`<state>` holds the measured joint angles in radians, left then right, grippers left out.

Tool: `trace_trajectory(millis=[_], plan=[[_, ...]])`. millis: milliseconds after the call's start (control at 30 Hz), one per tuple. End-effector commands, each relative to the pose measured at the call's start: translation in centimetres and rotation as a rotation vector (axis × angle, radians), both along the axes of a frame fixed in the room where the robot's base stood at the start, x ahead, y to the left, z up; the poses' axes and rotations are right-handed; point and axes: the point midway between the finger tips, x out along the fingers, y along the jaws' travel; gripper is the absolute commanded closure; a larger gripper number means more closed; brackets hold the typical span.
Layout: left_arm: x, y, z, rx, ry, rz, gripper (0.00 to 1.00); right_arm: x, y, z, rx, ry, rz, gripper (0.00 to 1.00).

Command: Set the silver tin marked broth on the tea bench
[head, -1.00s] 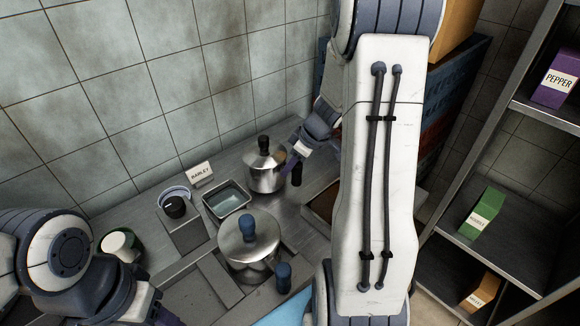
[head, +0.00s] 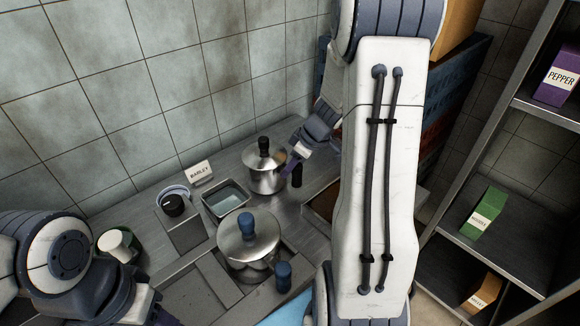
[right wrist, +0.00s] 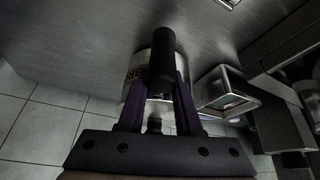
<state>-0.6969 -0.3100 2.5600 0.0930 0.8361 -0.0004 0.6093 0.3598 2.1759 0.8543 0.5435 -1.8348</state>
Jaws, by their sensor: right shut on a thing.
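A silver lidded tin (head: 262,181) with a black knob and a black side handle is near the wall, at the back of the steel counter. My right gripper (head: 293,163) is at its right side. In the right wrist view, the purple fingers of my right gripper (right wrist: 161,88) are shut around the black handle (right wrist: 162,52). A pale label (right wrist: 134,72) on the tin shows behind them, its letters partly hidden. I cannot tell whether the tin touches the counter. My left arm is at the lower left; its gripper (head: 165,318) is mostly cut off.
A second silver pot (head: 240,268) with blue knobs stands in front. A square steel pan (head: 226,200), a dark-topped jar (head: 172,205), a barley sign (head: 200,173) and a white cup (head: 113,243) are nearby. A shelf (head: 500,235) with boxes stands at the right.

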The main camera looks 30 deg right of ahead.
Motion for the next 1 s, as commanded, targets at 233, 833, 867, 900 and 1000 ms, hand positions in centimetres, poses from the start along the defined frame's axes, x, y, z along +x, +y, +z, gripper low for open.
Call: trace_trajectory(millis=[233, 833, 867, 900, 1000], plan=[[0.00, 0.00, -0.40, 0.000, 0.000, 0.000, 0.50, 0.09, -0.04, -0.19, -0.001, -0.003, -0.001, 1.00], [0.01, 0.00, -0.64, 0.000, 0.000, 0.000, 0.50, -0.04, 0.04, -0.57, 0.000, 0.001, 0.000, 0.32], [0.01, 0.00, -0.64, 0.000, 0.000, 0.000, 0.50, -0.04, 0.04, -0.57, 0.000, 0.001, 0.000, 0.32], [0.01, 0.00, -0.64, 0.000, 0.000, 0.000, 0.50, -0.04, 0.03, -0.55, 0.000, 0.001, 0.000, 0.32], [0.00, 0.01, -0.63, 0.000, 0.000, 0.000, 0.50, -0.03, 0.01, -0.49, 0.000, 0.001, 0.000, 0.32]])
